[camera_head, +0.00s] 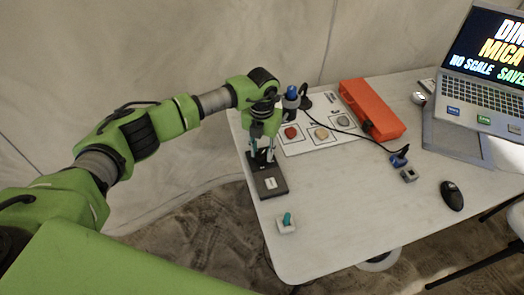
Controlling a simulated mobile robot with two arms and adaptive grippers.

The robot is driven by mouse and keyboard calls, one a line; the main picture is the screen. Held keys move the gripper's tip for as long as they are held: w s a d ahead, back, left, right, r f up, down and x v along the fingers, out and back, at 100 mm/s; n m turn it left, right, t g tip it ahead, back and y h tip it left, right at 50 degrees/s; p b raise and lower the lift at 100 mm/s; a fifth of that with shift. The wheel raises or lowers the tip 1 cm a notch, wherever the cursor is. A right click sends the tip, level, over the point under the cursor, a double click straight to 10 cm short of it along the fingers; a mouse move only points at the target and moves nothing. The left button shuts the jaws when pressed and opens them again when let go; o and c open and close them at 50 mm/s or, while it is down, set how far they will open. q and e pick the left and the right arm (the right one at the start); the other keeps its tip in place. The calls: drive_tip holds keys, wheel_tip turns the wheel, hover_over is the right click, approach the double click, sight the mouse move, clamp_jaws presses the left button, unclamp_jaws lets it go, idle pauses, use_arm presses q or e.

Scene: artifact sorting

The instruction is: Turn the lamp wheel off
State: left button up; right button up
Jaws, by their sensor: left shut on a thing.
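My left gripper (262,152) points down at the far end of a dark flat base (272,186) near the table's left edge. The base has a white label on its near part. The gripper is shut on a small part at the base's far end, which I take to be the lamp wheel; the fingers mostly hide it. I cannot tell the wheel's setting, and no lamp glow can be made out. My right gripper is out of view.
A white box with a teal knob (286,220) stands in front of the base. Behind are a sheet with several stones (307,147), a blue-topped device (291,93) and an orange case (373,108). A laptop (480,85) and black mouse (452,195) are right. The front middle is clear.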

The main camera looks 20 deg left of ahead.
sight(261, 153)
use_arm(q)
drive_tip(key=n, duration=0.6)
drive_tip(key=shift+r+p, duration=0.1)
drive_tip(key=shift+p, duration=0.3)
drive_tip(key=n+p, duration=0.1)
drive_tip(key=n, duration=0.5)
drive_tip(key=shift+n, duration=0.4)
drive_tip(key=shift+p, duration=0.3)
drive_tip(key=o, duration=1.1)
wheel_tip(261, 153, up, 12)
drive_tip(key=shift+f, duration=0.1)
